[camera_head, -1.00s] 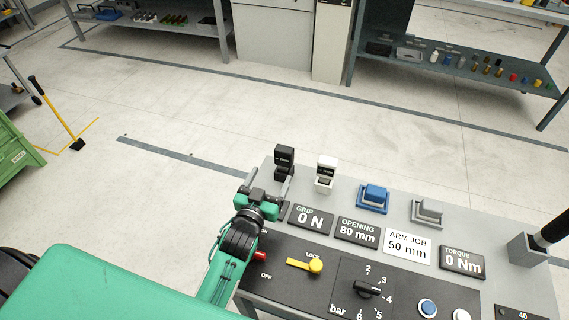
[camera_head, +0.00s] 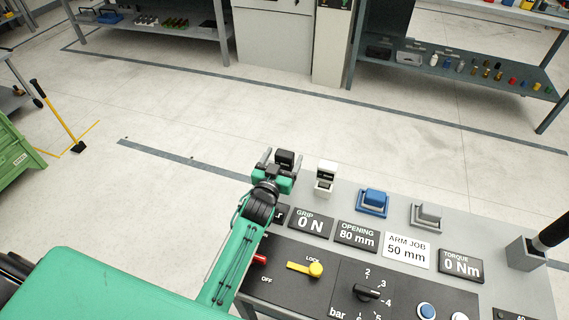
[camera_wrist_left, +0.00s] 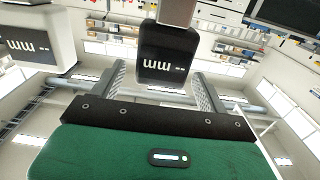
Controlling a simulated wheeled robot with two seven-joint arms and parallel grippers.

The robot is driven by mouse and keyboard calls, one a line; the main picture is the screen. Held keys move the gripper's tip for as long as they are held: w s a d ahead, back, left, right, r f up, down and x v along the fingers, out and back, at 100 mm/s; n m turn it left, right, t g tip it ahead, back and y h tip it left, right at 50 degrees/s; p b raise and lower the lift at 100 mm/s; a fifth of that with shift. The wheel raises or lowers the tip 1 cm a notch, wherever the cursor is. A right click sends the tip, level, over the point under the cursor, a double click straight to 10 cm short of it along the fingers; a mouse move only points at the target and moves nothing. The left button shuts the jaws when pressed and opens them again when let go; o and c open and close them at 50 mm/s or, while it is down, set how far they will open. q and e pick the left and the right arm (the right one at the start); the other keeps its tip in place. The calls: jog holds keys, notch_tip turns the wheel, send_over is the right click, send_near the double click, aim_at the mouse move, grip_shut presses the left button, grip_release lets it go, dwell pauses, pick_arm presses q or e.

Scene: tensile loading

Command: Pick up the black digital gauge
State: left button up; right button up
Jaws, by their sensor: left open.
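The black digital gauge (camera_head: 285,157) stands at the back left of the grey console, its lower part hidden behind my left gripper. In the left wrist view the gauge (camera_wrist_left: 167,55) shows an upside-down "mm" display and sits between the open fingers, with gaps to both sides. My left gripper (camera_head: 281,160) is open, one finger on either side of the gauge in the head view. In the wrist view its fingertips (camera_wrist_left: 159,82) show no clear contact with the gauge. My right gripper is not in view.
A white gauge (camera_head: 326,176) stands close to the right; its like shows in the wrist view (camera_wrist_left: 38,42). Blue (camera_head: 374,200) and grey (camera_head: 428,215) blocks sit further right. Label plates, a yellow lock lever (camera_head: 314,269) and a knob (camera_head: 367,292) lie in front.

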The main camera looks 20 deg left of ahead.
aim_at(286, 151)
pick_arm(q)
jog(key=shift+w, duration=1.8)
jog(key=c, duration=1.2)
jog(key=shift+r, duration=0.1)
jog(key=shift+c, duration=0.2)
